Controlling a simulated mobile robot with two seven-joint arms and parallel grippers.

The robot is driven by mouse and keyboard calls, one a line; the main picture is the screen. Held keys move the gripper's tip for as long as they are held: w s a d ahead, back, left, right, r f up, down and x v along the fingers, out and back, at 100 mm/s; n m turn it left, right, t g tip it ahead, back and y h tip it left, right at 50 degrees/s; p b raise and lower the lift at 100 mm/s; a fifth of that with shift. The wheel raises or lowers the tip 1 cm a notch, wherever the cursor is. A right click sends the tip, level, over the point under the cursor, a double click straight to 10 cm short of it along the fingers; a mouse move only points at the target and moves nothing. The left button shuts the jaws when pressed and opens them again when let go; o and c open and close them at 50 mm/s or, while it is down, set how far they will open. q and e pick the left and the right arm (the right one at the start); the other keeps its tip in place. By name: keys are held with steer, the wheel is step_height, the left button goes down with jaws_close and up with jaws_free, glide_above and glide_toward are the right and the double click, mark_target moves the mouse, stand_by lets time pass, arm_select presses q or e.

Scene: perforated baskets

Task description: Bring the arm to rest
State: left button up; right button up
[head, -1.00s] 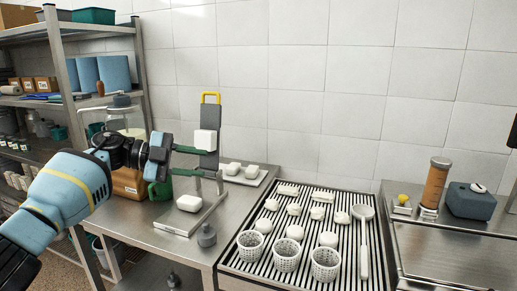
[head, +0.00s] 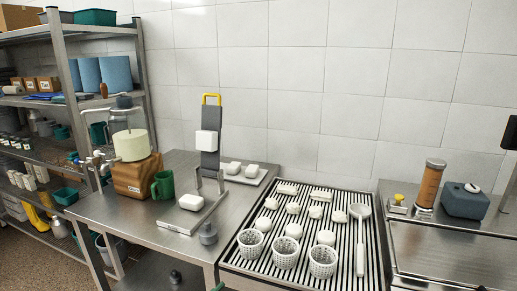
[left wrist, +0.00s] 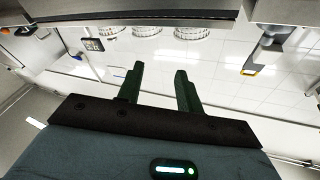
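My left gripper (left wrist: 158,88) shows in the left wrist view with its two green fingers apart and nothing between them. The wrist picture is tilted over, with the wall tiles, white baskets at the top edge and the yellow-handled stand at the right. My right gripper is not clearly seen in any view.
A slatted drain rack (head: 346,268) carries perforated baskets (head: 286,253), white pieces and a ladle (head: 360,240). Shelves stand at left.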

arm_select(q)
steer(key=s+a+f+n+g+y, duration=0.1)
steer(key=s+a+f+n+y, duration=0.25)
steer(key=s+f, duration=0.45)
steer(key=s+a+f+n+y, duration=0.3)
steer(key=s+f+n+y, duration=0.2)
steer(key=s, duration=0.5)
steer(key=s+a+f+n+g+y, duration=0.1)
steer(key=s+a+f+g, duration=0.1)
steer(key=s, duration=0.7)
steer(key=s+a+f+g+y+p, duration=0.1)
steer(key=s+a+f+g+y, duration=0.1)
steer(key=s, duration=0.8)
steer(key=shift+a+f+n+g, duration=0.35)
steer(key=shift+a+f+g, duration=0.15)
steer(key=shift+g, duration=0.3)
arm_select(e)
steer(key=shift+w+d+r+t, duration=0.1)
steer(key=shift+w+r+t, duration=0.05)
steer(key=shift+w+r, duration=0.4)
steer(key=shift+w+r+t, duration=0.15)
steer(key=shift+w+r, duration=0.2)
steer(key=shift+r, duration=0.3)
